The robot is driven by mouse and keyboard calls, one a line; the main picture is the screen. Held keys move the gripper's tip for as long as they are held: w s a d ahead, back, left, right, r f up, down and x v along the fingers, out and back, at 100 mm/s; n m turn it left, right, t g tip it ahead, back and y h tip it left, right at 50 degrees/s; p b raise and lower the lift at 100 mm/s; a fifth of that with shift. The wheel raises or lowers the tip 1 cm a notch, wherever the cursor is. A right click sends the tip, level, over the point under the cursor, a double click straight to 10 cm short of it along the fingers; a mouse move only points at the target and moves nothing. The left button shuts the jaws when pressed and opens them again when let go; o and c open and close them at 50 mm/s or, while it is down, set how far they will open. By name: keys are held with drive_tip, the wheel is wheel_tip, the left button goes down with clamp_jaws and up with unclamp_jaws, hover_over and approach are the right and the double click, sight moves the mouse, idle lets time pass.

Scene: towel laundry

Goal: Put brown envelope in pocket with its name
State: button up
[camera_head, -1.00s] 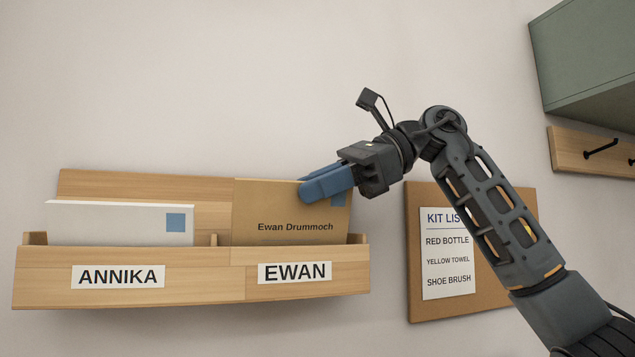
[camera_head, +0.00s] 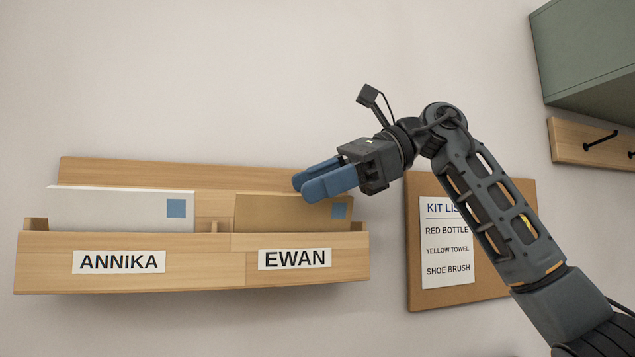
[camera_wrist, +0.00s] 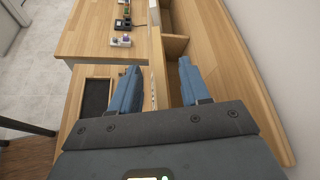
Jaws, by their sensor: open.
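The brown envelope (camera_head: 285,213) stands in the wooden pocket labelled EWAN (camera_head: 243,258) on the wall holder. Its upper part and blue stamp show above the pocket front; the name on it is hidden behind the front. My gripper (camera_head: 316,183) is open just above the envelope's top right, its two blue fingers parted. In the wrist view the fingers (camera_wrist: 158,92) point down, spread apart on either side of the pocket area. Whether a finger still touches the envelope I cannot tell.
A white envelope (camera_head: 115,211) stands in the left pocket labelled ANNIKA. A kit list board (camera_head: 485,285) hangs on the wall behind my arm. A hook rail (camera_head: 570,155) and a green cabinet (camera_head: 590,65) are at upper right. The wall above the holder is clear.

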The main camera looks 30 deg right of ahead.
drive_tip(key=b+v, duration=0.1)
drive_tip(key=v, duration=0.6)
drive_tip(key=shift+d, duration=0.35)
drive_tip(key=shift+s+r, duration=0.15)
idle(0.5)
